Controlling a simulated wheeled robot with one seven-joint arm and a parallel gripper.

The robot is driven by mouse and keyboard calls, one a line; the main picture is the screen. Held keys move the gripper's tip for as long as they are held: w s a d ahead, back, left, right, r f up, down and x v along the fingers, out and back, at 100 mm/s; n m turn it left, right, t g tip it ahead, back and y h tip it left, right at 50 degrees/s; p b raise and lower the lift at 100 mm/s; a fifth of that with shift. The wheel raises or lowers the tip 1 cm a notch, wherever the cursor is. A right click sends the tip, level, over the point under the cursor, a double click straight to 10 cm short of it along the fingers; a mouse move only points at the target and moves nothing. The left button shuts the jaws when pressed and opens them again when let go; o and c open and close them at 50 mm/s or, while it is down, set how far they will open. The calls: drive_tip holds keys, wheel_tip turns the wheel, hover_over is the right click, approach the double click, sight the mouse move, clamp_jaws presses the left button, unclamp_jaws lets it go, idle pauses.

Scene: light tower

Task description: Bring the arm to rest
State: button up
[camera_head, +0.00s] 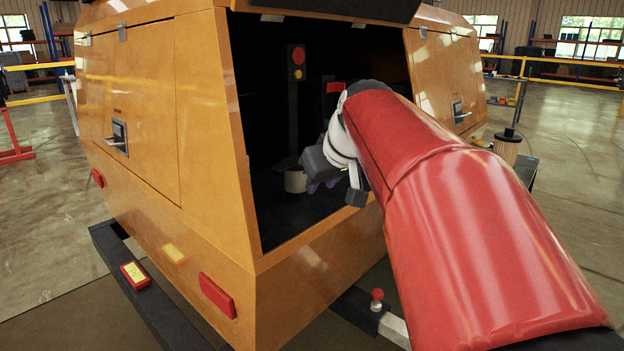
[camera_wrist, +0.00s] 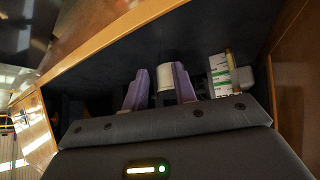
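My red-sleeved arm reaches from the lower right into the open compartment of the orange light tower cabinet (camera_head: 190,130). My gripper (camera_head: 318,185) is inside the opening, low over the dark compartment floor, and partly hidden by my own wrist. In the wrist view its two purple fingers (camera_wrist: 159,88) stand apart and look open. A white cylinder (camera_wrist: 165,75) shows in the gap beyond them, partly behind the right finger. In the head view a pale cylinder (camera_head: 295,181) stands on the floor just left of my gripper. I see nothing held.
The cabinet's front panel edge (camera_head: 252,200) and right frame border the opening close to my arm. A dark post with red and yellow buttons (camera_head: 297,65) stands inside. Open floor (camera_head: 560,180) lies to the right.

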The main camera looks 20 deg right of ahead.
drive_tip(key=s+a+f+m+g, duration=0.1)
drive_tip(key=s+a+f, duration=0.1)
drive_tip(key=s+f, duration=0.7)
drive_tip(key=s+a+f+m+g, duration=0.1)
drive_tip(key=s+f, duration=0.8)
drive_tip(key=s, duration=0.6)
drive_tip(key=shift+s+a+f+g+h, duration=0.2)
drive_tip(key=shift+a+g+h, duration=0.1)
drive_tip(key=shift+a+h, duration=0.1)
